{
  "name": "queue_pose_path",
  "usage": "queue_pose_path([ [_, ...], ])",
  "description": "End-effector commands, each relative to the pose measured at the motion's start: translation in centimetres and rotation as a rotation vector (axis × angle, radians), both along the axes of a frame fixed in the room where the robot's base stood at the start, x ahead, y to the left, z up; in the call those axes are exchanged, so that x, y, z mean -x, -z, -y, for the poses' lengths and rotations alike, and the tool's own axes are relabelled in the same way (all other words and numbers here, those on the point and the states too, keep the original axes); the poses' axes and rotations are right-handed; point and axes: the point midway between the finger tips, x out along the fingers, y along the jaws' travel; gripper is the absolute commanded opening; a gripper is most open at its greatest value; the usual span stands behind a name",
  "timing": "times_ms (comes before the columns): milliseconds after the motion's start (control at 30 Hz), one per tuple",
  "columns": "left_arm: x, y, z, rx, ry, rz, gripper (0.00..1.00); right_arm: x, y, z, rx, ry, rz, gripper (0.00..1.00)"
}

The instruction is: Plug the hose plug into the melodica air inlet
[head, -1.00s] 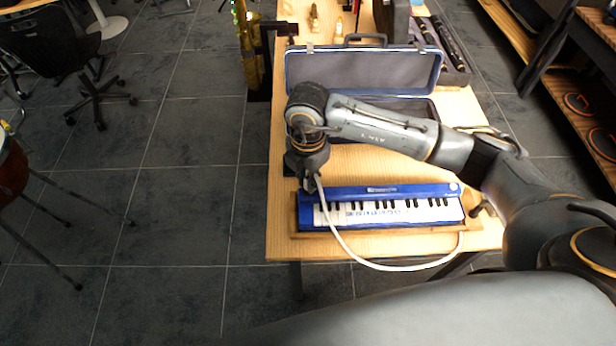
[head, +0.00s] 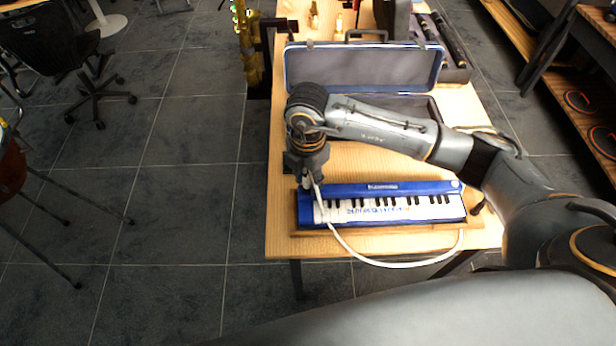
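The blue melodica (head: 420,188) with white and black keys lies on a wooden base at the front of the table. A white hose (head: 400,264) loops from the right end of the base, past the table's front edge, and up to my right gripper (head: 311,183). My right gripper points down over the melodica's left end, shut around the hose end. The hose plug is hidden between the fingers. The air inlet cannot be made out; the gripper covers part of that end. I cannot tell whether plug and inlet touch. My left gripper is out of view.
An open blue case (head: 363,70) with grey lining stands behind the melodica, partly under my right arm. Small brass pieces (head: 314,17) and dark instrument parts (head: 447,38) lie at the back. The wooden table (head: 285,243) has a narrow bare strip at its front left.

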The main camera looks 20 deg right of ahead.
Motion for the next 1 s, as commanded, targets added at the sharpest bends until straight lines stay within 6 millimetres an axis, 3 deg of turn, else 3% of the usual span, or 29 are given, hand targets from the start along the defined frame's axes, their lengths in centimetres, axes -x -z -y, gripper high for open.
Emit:
queue_pose_path([
  [367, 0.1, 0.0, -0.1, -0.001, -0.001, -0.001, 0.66, -0.1, -0.5, 0.0, -0.001, 0.0, 0.002, 0.41],
  [567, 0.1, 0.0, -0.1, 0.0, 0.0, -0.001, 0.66, -0.2, -3.6, 0.0, -0.002, 0.0, 0.006, 0.41],
  [800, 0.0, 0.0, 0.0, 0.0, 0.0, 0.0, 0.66, -0.2, -8.8, -0.1, -0.002, -0.001, 0.005, 0.41],
  [1000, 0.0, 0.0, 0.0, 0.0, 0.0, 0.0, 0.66, -0.1, -11.3, -0.1, -0.001, 0.0, 0.002, 0.41],
])
